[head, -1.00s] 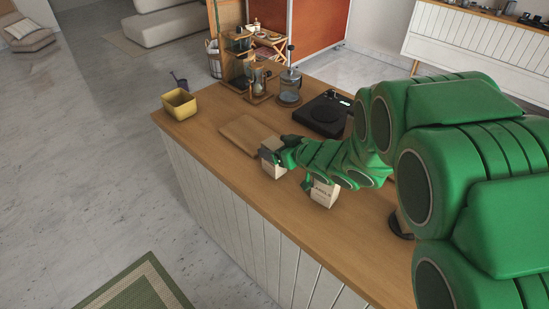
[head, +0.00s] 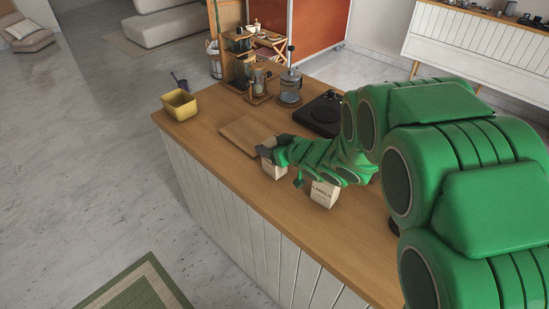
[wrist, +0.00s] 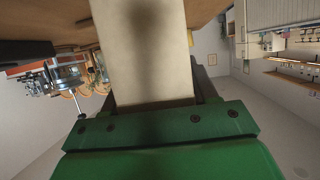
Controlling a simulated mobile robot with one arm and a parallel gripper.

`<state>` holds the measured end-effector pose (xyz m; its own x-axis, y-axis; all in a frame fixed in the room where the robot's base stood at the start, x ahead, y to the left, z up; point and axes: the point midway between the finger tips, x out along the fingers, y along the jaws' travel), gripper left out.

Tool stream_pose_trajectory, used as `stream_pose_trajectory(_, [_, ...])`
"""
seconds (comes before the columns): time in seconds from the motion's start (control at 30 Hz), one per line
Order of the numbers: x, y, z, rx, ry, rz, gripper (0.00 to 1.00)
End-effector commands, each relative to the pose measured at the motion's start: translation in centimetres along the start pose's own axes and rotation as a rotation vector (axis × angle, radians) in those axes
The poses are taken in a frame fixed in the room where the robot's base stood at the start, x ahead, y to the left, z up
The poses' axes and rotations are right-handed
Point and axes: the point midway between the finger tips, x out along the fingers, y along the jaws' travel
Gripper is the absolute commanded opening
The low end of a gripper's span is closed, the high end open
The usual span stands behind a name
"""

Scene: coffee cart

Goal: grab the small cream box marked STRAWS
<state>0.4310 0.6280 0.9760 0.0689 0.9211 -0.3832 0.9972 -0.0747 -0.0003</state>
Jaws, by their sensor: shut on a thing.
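A small cream box (head: 274,169) stands at the front edge of the wooden counter in the head view, its top partly covered by my gripper (head: 268,152). My gripper is shut on this box. In the wrist view the cream box (wrist: 143,50) fills the space between the dark fingers, a plain face toward the camera. No marking on it can be read in either view. A second cream box (head: 323,194), marked LABELS, stands to the right of it, under my arm.
A wooden board (head: 245,134) lies just behind the held box. A yellow bin (head: 180,105) stands at the counter's far left corner. A glass press (head: 290,86), a black scale (head: 322,115) and a wooden rack (head: 238,66) stand further back. The front right counter strip is clear.

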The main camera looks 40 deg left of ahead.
Motion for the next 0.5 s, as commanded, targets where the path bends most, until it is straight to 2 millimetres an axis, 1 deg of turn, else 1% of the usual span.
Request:
stream_pose_trajectory(0.27, [-0.2, 0.0, -0.4, -0.001, 0.001, 0.000, 0.24])
stream_pose_trajectory(0.37, [-0.5, 0.0, -1.2, -0.002, 0.001, 0.000, 0.24])
stream_pose_trajectory(0.5, [-1.3, 0.0, -3.3, -0.003, 0.005, 0.001, 0.24])
